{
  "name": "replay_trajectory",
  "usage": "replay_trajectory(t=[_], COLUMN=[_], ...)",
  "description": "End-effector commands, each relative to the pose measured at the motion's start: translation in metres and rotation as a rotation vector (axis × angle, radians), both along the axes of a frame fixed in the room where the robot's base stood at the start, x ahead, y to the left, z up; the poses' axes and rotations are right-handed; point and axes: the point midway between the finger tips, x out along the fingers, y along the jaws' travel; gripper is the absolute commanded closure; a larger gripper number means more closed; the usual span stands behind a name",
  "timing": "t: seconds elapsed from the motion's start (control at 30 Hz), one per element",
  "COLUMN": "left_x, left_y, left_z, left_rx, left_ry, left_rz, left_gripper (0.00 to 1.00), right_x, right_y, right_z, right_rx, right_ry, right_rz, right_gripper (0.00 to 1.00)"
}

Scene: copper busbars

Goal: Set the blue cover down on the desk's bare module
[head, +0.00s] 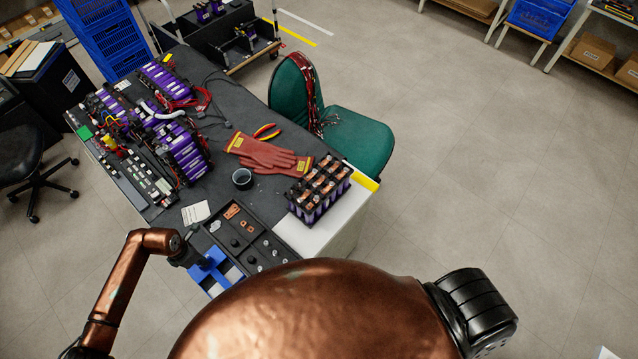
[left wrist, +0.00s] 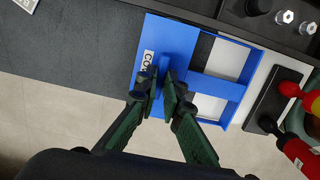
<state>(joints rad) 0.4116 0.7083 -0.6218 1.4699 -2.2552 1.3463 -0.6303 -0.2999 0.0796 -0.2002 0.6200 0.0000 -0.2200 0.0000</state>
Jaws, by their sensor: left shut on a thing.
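The blue cover (head: 213,268) is at the desk's near edge in the head view, a frame with open windows and a white label. My left gripper (head: 197,262) is above it, partly hidden by its own wrist. In the left wrist view my left gripper (left wrist: 164,88) is shut on a raised middle part of the blue cover (left wrist: 190,45). I cannot tell whether the cover touches the surface below. The bare module (head: 320,190), with purple cells and copper bars on top, stands on a white area at the desk's right end. My right gripper is not in view.
A black tray (head: 237,227) with small parts lies between cover and module. Red gloves (head: 265,154), a dark cup (head: 242,179) and a larger purple battery assembly (head: 180,145) are further back. A green chair (head: 355,140) stands beside the desk. Red-handled tools (left wrist: 300,150) show beside the cover.

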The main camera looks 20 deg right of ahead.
Motion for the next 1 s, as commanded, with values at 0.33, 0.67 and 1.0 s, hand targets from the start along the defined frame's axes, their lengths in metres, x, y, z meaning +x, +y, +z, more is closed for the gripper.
replay_trajectory(t=[0.33,0.67,1.0], left_x=[0.001,0.0,0.0], left_y=[0.0,0.0,0.0], left_z=[0.013,0.045,0.05], left_rx=[0.0,0.0,0.0], left_ry=[-0.001,-0.001,0.001], left_rz=[0.0,-0.001,0.001], left_gripper=[1.0,1.0,1.0], right_x=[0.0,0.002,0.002], right_y=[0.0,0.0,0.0], right_z=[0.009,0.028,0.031], right_rx=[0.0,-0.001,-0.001], right_ry=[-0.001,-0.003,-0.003], right_rz=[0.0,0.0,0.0], right_gripper=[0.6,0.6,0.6])
